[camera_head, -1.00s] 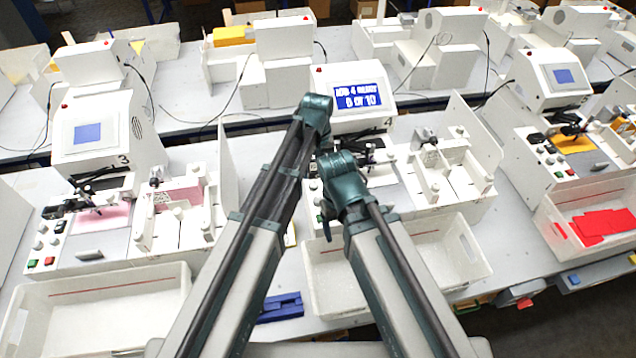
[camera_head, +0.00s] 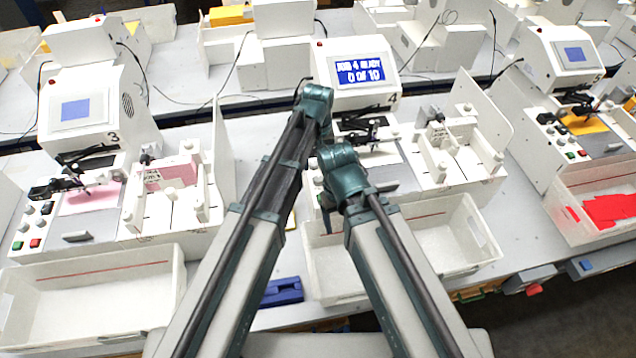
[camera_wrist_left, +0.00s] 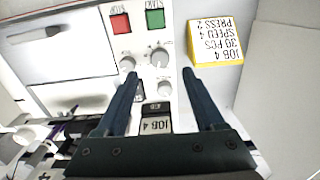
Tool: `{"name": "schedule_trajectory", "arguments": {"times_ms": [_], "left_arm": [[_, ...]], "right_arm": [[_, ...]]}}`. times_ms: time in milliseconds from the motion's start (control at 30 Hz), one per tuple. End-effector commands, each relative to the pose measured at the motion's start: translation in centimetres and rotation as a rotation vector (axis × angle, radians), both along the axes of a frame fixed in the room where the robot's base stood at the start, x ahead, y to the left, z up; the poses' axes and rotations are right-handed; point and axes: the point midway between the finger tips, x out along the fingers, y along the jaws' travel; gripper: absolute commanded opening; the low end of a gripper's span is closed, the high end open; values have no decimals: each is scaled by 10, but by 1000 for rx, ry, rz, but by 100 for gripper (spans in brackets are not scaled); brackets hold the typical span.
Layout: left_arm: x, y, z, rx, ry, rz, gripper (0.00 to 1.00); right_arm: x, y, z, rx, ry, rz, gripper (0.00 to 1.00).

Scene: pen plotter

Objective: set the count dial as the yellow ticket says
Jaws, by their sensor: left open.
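The plotter screen (camera_head: 360,75) reads 0 OF 10. My right gripper is not visible.
A red button (camera_wrist_left: 120,23) and a green button (camera_wrist_left: 155,19) sit beyond the dials. A JOB 4 plate (camera_wrist_left: 156,125) lies between the finger bases. Neighbouring plotters stand either side, one with a grey-blue screen (camera_head: 75,110). A white bin (camera_head: 425,240) stands in front.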

Motion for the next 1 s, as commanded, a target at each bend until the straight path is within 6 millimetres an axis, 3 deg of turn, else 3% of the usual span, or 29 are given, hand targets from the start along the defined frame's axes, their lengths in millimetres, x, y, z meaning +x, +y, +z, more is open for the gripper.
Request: {"name": "schedule_trajectory", "arguments": {"times_ms": [33, 400, 800, 833, 1000], "left_arm": [[0, 0, -15, 0, 0, 0, 70], [0, 0, -62, 0, 0, 0, 70], [0, 0, -66, 0, 0, 0, 70], [0, 0, -66, 0, 0, 0, 68], [0, 0, -66, 0, 0, 0, 38]], "right_arm": [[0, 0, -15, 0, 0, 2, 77], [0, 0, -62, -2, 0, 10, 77], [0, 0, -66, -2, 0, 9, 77], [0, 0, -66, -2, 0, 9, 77], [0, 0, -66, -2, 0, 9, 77]]}}
